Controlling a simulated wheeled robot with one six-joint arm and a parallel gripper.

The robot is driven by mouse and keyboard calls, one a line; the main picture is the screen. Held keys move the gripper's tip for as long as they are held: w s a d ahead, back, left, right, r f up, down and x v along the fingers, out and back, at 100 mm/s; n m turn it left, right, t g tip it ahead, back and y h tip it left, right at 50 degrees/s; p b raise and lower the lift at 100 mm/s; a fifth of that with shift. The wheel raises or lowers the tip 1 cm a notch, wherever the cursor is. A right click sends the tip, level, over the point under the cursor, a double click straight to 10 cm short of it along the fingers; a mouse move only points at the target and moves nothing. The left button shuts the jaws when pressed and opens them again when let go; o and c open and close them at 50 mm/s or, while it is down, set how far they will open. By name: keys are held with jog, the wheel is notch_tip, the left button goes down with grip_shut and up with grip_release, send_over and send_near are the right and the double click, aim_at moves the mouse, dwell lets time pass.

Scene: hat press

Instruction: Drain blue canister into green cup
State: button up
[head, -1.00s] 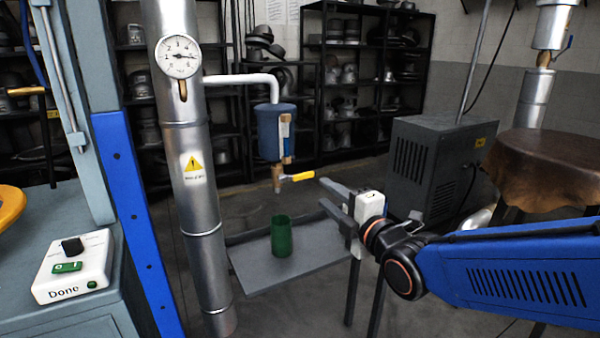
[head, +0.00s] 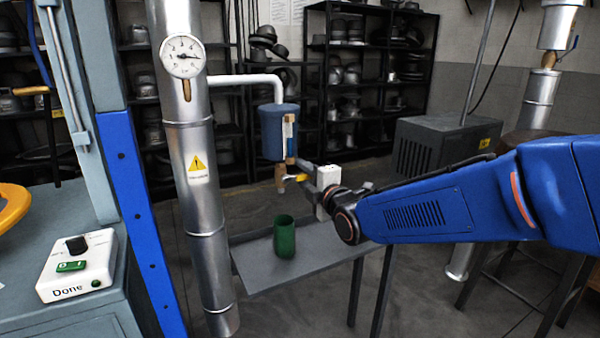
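The blue canister (head: 272,132) hangs from a white pipe, with a brass tap below it. The tap's yellow lever (head: 289,178) shows partly beside my gripper. The green cup (head: 284,236) stands upright on the grey shelf, roughly below the tap. My gripper (head: 296,174) is at the lever, with its fingers around or beside it. The finger gap is small in view and partly hidden, so I cannot tell whether it grips the lever.
A silver pipe with a gauge (head: 181,57) stands left of the canister. A white control box marked Done (head: 76,266) sits on the bench at left. A grey machine (head: 430,146) stands behind my arm.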

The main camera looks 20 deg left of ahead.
jog(key=shift+w+a, duration=0.45)
jog(key=shift+a, duration=0.1)
jog(key=shift+c, duration=0.4)
grip_shut()
jog(key=shift+s+a+f+m, duration=0.2)
jog(key=shift+f+m, duration=0.45)
jog(key=shift+m, duration=0.85)
jog(key=shift+s+a+f+m, duration=0.2)
jog(key=shift+f+m, duration=0.4)
jog(key=shift+m, duration=0.9)
jog(key=shift+s+a+f+m, duration=0.1)
jog(key=shift+s+f+m, duration=0.15)
jog(key=shift+f+m, duration=0.85)
jog(key=shift+r+m, duration=0.45)
jog(key=shift+m, duration=0.05)
